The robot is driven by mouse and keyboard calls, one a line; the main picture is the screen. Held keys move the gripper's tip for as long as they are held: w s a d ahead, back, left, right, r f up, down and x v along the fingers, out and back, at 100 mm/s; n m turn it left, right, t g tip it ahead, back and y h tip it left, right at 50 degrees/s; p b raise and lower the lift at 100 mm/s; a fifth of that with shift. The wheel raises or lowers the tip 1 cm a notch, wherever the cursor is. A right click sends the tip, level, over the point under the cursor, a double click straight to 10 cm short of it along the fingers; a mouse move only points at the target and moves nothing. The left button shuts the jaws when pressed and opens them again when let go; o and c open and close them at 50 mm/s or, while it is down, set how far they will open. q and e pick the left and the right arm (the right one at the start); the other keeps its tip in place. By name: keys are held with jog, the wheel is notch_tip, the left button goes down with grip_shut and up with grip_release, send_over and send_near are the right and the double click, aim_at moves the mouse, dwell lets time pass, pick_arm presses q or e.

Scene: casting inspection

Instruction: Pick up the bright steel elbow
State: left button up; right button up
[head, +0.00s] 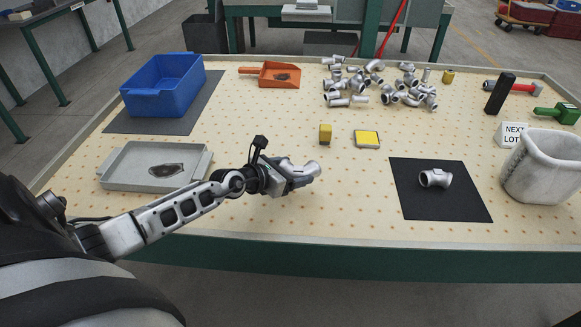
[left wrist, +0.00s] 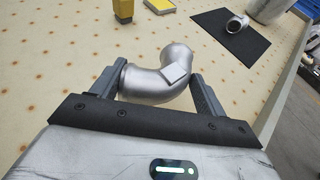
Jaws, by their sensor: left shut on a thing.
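The bright steel elbow (head: 309,171) is in my left gripper (head: 298,176), over the front middle of the table. In the left wrist view the elbow (left wrist: 150,85) is a curved, shiny pipe piece between the two dark fingers of the gripper (left wrist: 160,88), and a small pale square patch shows on it. The gripper is shut on the elbow. Whether the elbow touches the table is hard to tell. My right gripper is not in view.
A black mat (head: 440,206) with another pipe fitting (head: 435,178) lies to the right, beside a pale bin (head: 545,165). A grey tray (head: 120,165), blue bin (head: 160,85), orange scoop (head: 279,75), yellow block (head: 325,134) and heaped fittings (head: 400,85) stand around. The table's middle is mostly clear.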

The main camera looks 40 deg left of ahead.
pick_arm(q)
jog(key=s+d+r+b, duration=0.1)
jog(key=s+d+r, duration=0.7)
jog(key=d, duration=0.1)
jog(key=shift+r, duration=0.25)
jog(key=shift+s, duration=0.1)
